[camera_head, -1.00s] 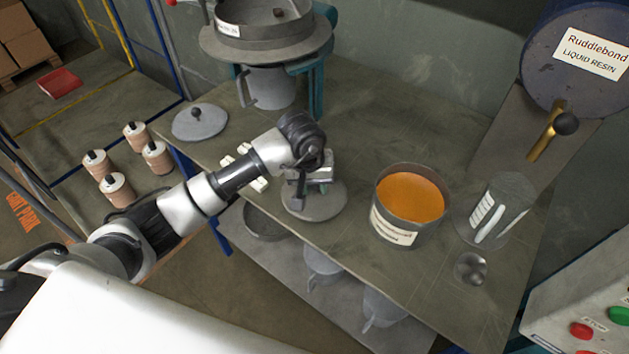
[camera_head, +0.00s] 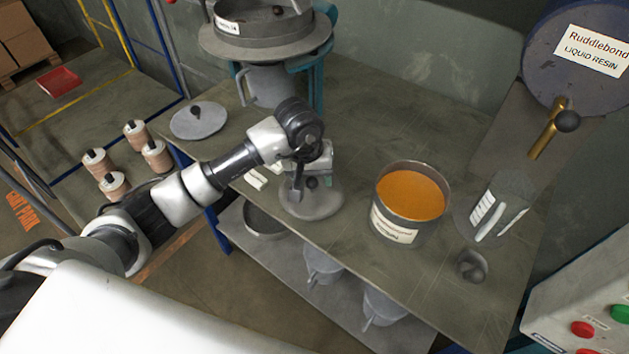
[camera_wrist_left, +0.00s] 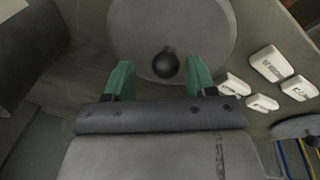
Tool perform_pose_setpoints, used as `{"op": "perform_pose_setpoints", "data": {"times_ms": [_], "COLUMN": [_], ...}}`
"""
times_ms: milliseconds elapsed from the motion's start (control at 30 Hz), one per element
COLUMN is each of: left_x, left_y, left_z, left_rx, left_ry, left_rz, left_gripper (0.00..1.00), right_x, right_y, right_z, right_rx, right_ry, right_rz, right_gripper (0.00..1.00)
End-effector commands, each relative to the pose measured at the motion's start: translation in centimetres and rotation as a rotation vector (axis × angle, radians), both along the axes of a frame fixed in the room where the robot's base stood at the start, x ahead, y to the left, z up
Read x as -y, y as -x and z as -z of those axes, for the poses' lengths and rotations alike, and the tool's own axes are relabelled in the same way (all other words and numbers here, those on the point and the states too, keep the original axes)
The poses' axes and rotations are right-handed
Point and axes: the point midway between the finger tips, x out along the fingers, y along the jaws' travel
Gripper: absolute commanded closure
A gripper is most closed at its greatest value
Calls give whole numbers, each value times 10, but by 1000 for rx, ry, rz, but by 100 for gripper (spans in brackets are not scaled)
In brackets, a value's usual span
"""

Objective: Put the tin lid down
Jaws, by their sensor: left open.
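The tin lid (camera_head: 318,206) is a grey disc with a dark round knob. It lies on the bench, left of the tin (camera_head: 384,222) of orange powder, which stands uncovered. My left gripper (camera_head: 298,190) is above the lid and hides part of it. In the left wrist view the lid (camera_wrist_left: 205,28) lies flat, with its dark knob (camera_wrist_left: 166,65) just beyond and between the two green fingertips of the left gripper (camera_wrist_left: 160,80). The fingers are apart and hold nothing. My right gripper is not in view.
Several small white labelled blocks (camera_wrist_left: 268,64) lie beside the lid. A second grey lid (camera_head: 198,121) sits at the bench's left end. A clear jug (camera_head: 497,207) and a small metal knob-like piece (camera_head: 471,265) are right of the tin. Bare bench (camera_head: 400,130) lies behind it.

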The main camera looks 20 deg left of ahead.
Motion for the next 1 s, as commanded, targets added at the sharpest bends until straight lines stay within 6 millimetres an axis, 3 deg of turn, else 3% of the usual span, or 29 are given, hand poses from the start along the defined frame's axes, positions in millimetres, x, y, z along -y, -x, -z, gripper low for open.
{"op": "perform_pose_setpoints", "data": {"times_ms": [200, 433, 600, 1000], "left_x": [-6, -10, -11, -11], "left_y": [5, 11, 12, 13], "left_z": [-48, -85, -96, -97], "left_rx": [7, 4, 2, 0], "left_ry": [-1, -1, -1, 0], "left_rz": [1, 0, -1, 0], "left_gripper": [44, 44, 44, 44], "right_x": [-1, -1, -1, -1], "right_y": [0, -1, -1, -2], "right_z": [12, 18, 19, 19], "right_rx": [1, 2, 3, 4], "right_ry": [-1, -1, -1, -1], "right_rz": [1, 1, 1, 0], "right_gripper": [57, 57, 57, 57]}}
